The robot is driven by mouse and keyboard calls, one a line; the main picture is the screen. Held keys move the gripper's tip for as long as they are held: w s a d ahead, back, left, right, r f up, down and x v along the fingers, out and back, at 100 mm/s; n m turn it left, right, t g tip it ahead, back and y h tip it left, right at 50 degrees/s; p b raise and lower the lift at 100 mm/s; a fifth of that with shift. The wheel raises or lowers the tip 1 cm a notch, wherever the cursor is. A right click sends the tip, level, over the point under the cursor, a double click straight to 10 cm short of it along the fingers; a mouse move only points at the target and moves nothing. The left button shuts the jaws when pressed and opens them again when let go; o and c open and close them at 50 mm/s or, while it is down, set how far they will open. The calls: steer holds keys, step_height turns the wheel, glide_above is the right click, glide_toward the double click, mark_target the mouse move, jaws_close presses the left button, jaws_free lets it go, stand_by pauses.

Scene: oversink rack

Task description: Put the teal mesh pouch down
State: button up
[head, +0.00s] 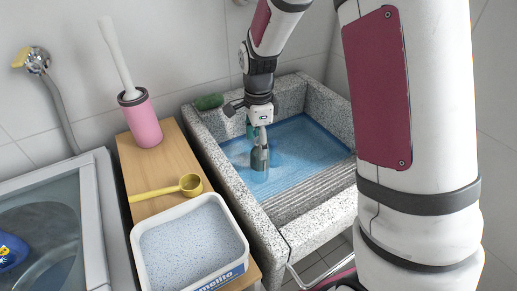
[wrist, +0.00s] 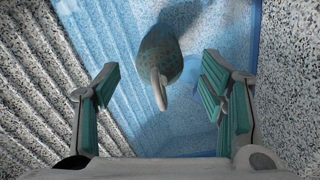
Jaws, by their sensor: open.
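The teal mesh pouch (wrist: 160,52) is a rounded, mottled grey-teal bundle with a pale loop on its near end. It is in the blue basin of the stone sink (head: 230,165); in the head view the pouch (head: 260,160) shows just below my gripper (head: 258,136). In the wrist view my gripper (wrist: 160,84) is open, with its teal-padded fingers wide apart. The pouch lies beyond the fingertips, between their lines, and neither finger touches it. I cannot tell exactly how it rests on the basin floor.
The sink's ribbed washboard slope (head: 315,190) lies near the pouch. A dark green object (head: 208,102) lies on the sink's back-left rim. A wooden stand (head: 160,178) to the left holds a pink brush holder (head: 146,125), yellow scoop (head: 165,190) and white powder tub (head: 190,240).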

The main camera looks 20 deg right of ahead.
step_height(320, 180, up, 8)
steer(key=shift+r+p, duration=0.25)
steer(key=shift+p, duration=0.4)
steer(key=shift+s+r, duration=0.15)
steer(key=shift+r, duration=0.2)
steer(key=s+r+n, duration=0.8)
steer(key=s+r, duration=0.2)
steer(key=s, duration=0.5)
steer(key=s+n+t, duration=0.1)
steer(key=s+n, duration=0.9)
steer(key=s, duration=0.7)
steer(key=shift+s+d+n+t, duration=0.2)
steer(key=shift+s+n+t, duration=0.1)
steer(key=shift+s+n, duration=0.1)
